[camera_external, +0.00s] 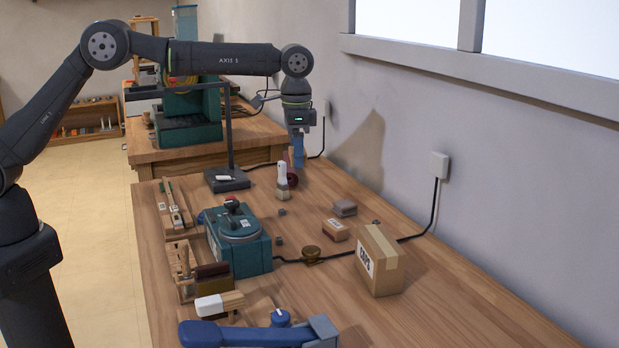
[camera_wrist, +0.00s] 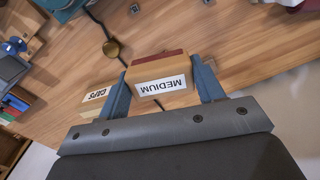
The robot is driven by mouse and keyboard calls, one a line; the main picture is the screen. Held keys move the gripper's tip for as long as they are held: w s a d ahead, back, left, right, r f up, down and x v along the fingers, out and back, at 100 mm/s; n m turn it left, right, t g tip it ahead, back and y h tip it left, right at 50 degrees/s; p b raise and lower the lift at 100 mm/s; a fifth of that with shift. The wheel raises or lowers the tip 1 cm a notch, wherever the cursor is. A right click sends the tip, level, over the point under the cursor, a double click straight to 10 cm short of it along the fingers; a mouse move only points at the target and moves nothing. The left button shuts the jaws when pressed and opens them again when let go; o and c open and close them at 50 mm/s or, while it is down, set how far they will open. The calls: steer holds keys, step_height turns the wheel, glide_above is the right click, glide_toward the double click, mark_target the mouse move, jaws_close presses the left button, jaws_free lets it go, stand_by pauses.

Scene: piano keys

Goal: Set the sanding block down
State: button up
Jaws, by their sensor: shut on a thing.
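The sanding block (camera_wrist: 160,84) is a tan block with a white label reading MEDIUM and a dark red layer on its far side. In the wrist view it sits between the two blue fingers of my gripper (camera_wrist: 160,80), which are shut on it. In the external view my gripper (camera_external: 298,164) points down over the back of the wooden bench (camera_external: 460,305), near the wall. The held block is not clear there.
A CAPS carton (camera_external: 381,260), a labelled tan block (camera_external: 336,230), a grey block (camera_external: 344,208) and a brass knob (camera_external: 311,254) stand on the bench. A white-topped bottle (camera_external: 283,181) is near my gripper. A teal machine (camera_external: 240,245) is left. The right front bench is clear.

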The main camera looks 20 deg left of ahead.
steer(key=s+d+f+m, duration=0.3)
steer(key=s+d+f, duration=0.1)
steer(key=s, duration=0.7)
steer(key=s+d+f+m, duration=0.3)
steer(key=s+f, duration=0.1)
steer(key=s, duration=0.6)
glide_above(291, 289)
step_height(291, 289, down, 6)
steer(key=shift+f, duration=2.2)
steer(key=o, duration=0.9)
steer(key=shift+f, duration=0.15)
steer(key=shift+o, duration=0.3)
step_height(291, 289, up, 12)
steer(key=shift+f, duration=0.25)
steer(key=shift+r, duration=0.45)
steer(key=c, duration=0.5)
